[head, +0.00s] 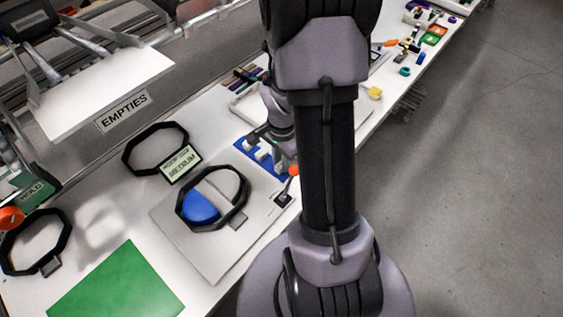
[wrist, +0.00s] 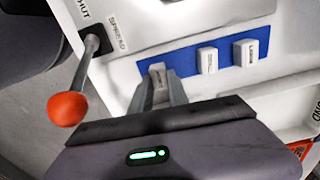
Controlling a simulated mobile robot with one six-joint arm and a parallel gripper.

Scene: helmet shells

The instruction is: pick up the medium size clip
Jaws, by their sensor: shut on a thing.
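Several small pale clips are on a blue strip (wrist: 183,60), which also shows in the head view (head: 243,146). In the wrist view, my gripper (wrist: 161,88) is shut on the leftmost clip (wrist: 157,70), which still appears at the strip. I cannot tell whether it touches the strip. A middle clip (wrist: 207,60) and a right clip (wrist: 245,53) stand apart from my fingers. The marks on the clips are too small to read, so their sizes are unclear. In the head view, my arm hides part of the strip.
A lever with an orange ball (wrist: 68,109) stands close to the left of my gripper, beside "SHUT" and "SPREAD" labels. A grey plate (head: 200,250) holds a black ring (head: 240,216) around a blue dome (head: 201,207). A "MEDIUM" sign (head: 180,163) stands behind it.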

